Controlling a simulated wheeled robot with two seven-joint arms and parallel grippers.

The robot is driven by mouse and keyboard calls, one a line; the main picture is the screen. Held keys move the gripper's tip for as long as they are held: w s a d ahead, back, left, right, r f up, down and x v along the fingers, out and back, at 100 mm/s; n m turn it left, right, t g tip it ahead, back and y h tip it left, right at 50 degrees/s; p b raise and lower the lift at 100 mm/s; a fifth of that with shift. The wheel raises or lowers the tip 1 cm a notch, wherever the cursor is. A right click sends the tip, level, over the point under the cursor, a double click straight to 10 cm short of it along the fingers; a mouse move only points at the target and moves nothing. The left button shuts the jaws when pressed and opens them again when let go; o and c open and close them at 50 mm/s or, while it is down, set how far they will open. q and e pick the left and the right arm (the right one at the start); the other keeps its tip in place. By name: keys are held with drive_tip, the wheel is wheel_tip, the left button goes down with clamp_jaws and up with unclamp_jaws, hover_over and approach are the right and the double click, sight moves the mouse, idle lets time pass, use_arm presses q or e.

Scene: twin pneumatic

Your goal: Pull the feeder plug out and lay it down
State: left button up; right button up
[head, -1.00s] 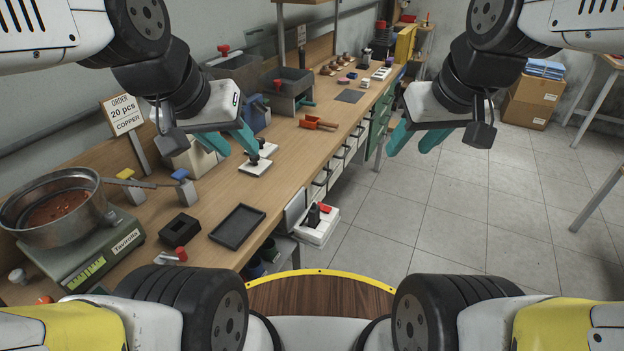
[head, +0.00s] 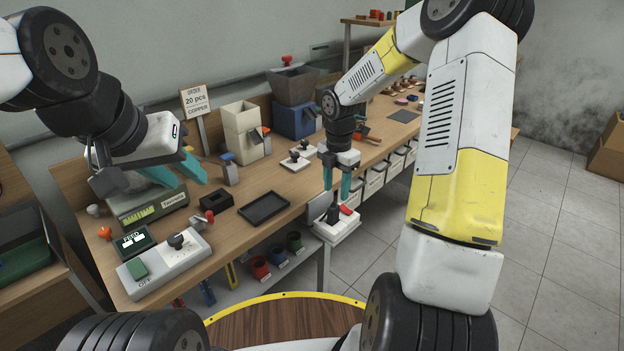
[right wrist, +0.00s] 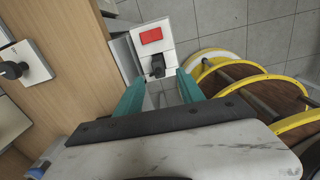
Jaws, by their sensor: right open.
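A black plug (head: 334,214) stands upright in a white socket box (head: 340,229) with a red switch, at the front edge of the bench. In the right wrist view the plug (right wrist: 157,66) shows just beyond the fingertips, below the red switch. My right gripper (head: 337,195) points down over the plug. Its teal fingers are apart, one on each side of the plug's line in the wrist view; I cannot tell if they touch it. My left gripper (head: 190,182) is open and empty above the left part of the bench, far from the plug.
The bench holds a black tray (head: 264,208), a switch box (head: 165,262) with a green button, a FEED display (head: 132,240) and a scale (head: 150,205). Hoppers (head: 293,100) stand at the back. Drawers hang under the front edge right of the socket box.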

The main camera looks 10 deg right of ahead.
sight(334, 206)
drive_tip(key=shift+w+a+f+n, duration=0.1)
drive_tip(key=shift+a+f+n, duration=0.05)
drive_tip(key=shift+f, duration=0.25)
drive_tip(key=shift+a+f+n, duration=0.1)
drive_tip(key=shift+f+n, duration=0.05)
drive_tip(key=shift+f, duration=0.25)
wheel_tip(334, 206, down, 7)
drive_tip(key=shift+r, duration=0.1)
clamp_jaws()
drive_tip(key=c, duration=0.8)
unclamp_jaws()
clamp_jaws()
drive_tip(key=shift+r, duration=2.05)
